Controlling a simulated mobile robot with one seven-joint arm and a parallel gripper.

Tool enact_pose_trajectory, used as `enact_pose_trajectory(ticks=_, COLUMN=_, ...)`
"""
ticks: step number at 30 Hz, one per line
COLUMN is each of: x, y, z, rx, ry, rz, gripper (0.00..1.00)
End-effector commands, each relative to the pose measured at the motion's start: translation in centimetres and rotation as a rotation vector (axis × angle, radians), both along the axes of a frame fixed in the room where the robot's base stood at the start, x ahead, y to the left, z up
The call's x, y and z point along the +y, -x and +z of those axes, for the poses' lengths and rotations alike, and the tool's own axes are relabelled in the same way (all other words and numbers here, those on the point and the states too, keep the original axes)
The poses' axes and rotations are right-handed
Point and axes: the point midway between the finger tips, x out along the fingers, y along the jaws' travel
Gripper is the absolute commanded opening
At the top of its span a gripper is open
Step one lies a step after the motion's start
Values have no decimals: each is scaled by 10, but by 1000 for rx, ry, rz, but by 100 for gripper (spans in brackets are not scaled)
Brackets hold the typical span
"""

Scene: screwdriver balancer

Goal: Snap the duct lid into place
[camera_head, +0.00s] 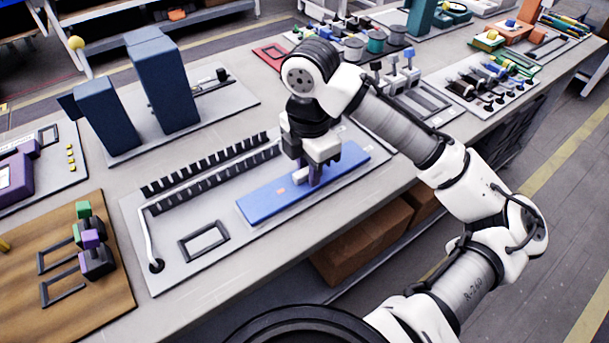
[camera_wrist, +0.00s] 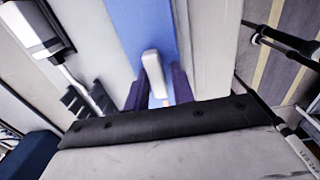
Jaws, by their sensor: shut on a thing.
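The duct lid (camera_head: 268,204) is a long, flat blue strip at the front edge of a light grey board in the head view. It also shows in the wrist view (camera_wrist: 142,24). My gripper (camera_head: 315,178) points down over the lid's middle. In the wrist view its dark fingers (camera_wrist: 157,90) are closed around a pale grip (camera_wrist: 151,66) on the lid. I cannot tell whether the lid rests on the board or is just above it. The black slotted duct (camera_head: 205,180) lies behind the lid, apart from it, with a white cable along it.
A black rectangular frame (camera_head: 204,241) lies on the board (camera_head: 180,275) left of the lid. Tall blue blocks (camera_head: 162,82) stand behind the duct. A wooden board (camera_head: 95,315) with small coloured blocks is at left. Tool boards crowd the far right of the bench.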

Motion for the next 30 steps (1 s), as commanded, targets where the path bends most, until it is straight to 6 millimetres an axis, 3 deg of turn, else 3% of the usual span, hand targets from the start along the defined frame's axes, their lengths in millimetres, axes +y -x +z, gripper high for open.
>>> enact_pose_trajectory(ticks=21, x=1, y=1, z=60, rx=4, ry=0, rz=1, gripper=0)
enact_pose_trajectory(ticks=30, x=0, y=1, z=61, rx=4, ry=0, rz=1, gripper=0)
